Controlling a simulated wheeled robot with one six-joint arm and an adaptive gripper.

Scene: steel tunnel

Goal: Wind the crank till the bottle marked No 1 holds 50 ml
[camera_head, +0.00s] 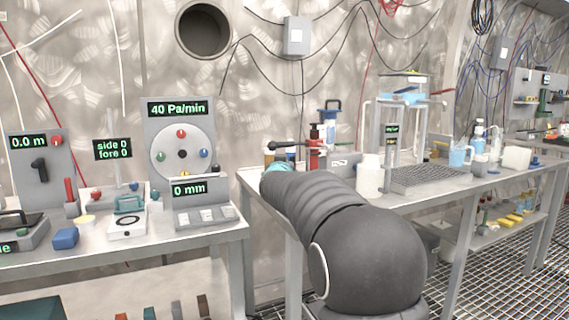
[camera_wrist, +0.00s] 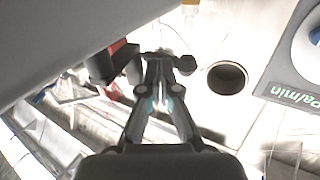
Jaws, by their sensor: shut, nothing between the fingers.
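A red stand (camera_head: 315,152) on the right bench carries a dark crank arm with a round black knob (camera_head: 272,146) at its left end. In the wrist view the red part (camera_wrist: 112,52) and a black knob (camera_wrist: 187,64) show close to my fingertips. My gripper (camera_wrist: 158,62) is shut with nothing held, by the crank; whether it touches cannot be told. In the head view my arm hides most of it. A white bottle (camera_head: 369,177) stands right of the crank. Small bottles (camera_head: 269,156) stand behind the knob. I cannot read any No 1 mark or liquid level.
A clear-walled frame (camera_head: 403,118) with a small display and a grated tray (camera_head: 432,177) stand right of the white bottle. A blue beaker (camera_head: 458,156) is farther right. The left bench holds a dial panel (camera_head: 181,130) reading 40 Pa/min. A gap separates the benches.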

